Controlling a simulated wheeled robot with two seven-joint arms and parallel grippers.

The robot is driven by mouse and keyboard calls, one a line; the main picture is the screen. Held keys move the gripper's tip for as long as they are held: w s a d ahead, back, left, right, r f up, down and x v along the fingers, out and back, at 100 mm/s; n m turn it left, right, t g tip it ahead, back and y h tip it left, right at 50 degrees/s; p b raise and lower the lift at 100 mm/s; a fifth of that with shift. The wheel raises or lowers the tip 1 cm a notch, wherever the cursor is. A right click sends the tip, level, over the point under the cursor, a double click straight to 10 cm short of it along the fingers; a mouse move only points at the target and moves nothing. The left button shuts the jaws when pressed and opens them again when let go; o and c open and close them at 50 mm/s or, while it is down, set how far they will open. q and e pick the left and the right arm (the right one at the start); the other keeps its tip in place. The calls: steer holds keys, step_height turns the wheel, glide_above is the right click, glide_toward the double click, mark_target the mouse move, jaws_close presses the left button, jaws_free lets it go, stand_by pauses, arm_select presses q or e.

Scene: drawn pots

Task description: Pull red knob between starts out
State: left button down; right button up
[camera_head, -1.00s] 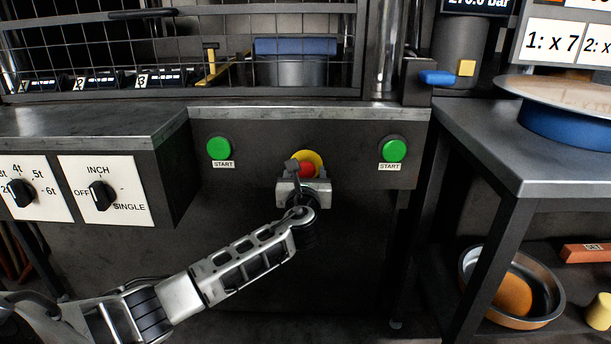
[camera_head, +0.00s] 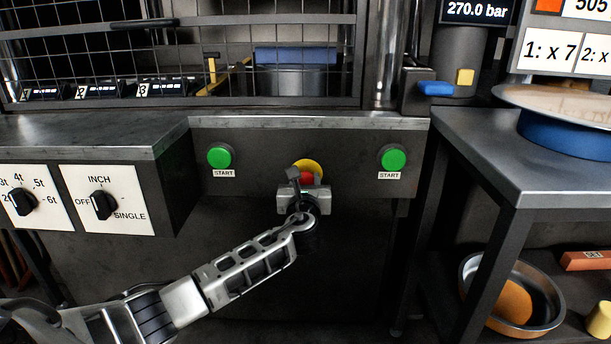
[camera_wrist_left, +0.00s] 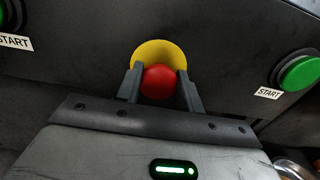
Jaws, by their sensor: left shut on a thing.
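The red knob (camera_head: 307,178) sits on a yellow round plate (camera_head: 309,164) in the dark front panel, between two green START buttons, one to its left (camera_head: 219,157) and one to its right (camera_head: 393,159). My left gripper (camera_head: 306,181) is at the knob, partly covering it in the head view. In the left wrist view the red knob (camera_wrist_left: 160,81) lies between the two dark fingers (camera_wrist_left: 160,88), which are shut on its sides. The yellow plate (camera_wrist_left: 159,52) shows behind it. My right gripper is not in view.
A panel with two black selector dials (camera_head: 103,205) juts out at the left. A steel table (camera_head: 520,178) stands at the right, with a metal bowl (camera_head: 468,268) on its lower shelf. A wire mesh guard (camera_head: 180,60) is above the panel.

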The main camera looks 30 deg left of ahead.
arm_select(q)
steer(key=shift+s+d+r, duration=0.15)
steer(key=shift+s+d, duration=0.05)
steer(key=shift+s, duration=0.05)
steer(key=shift+f, duration=0.25)
steer(key=c, duration=0.9)
jaws_free()
steer(key=shift+s+r, duration=0.1)
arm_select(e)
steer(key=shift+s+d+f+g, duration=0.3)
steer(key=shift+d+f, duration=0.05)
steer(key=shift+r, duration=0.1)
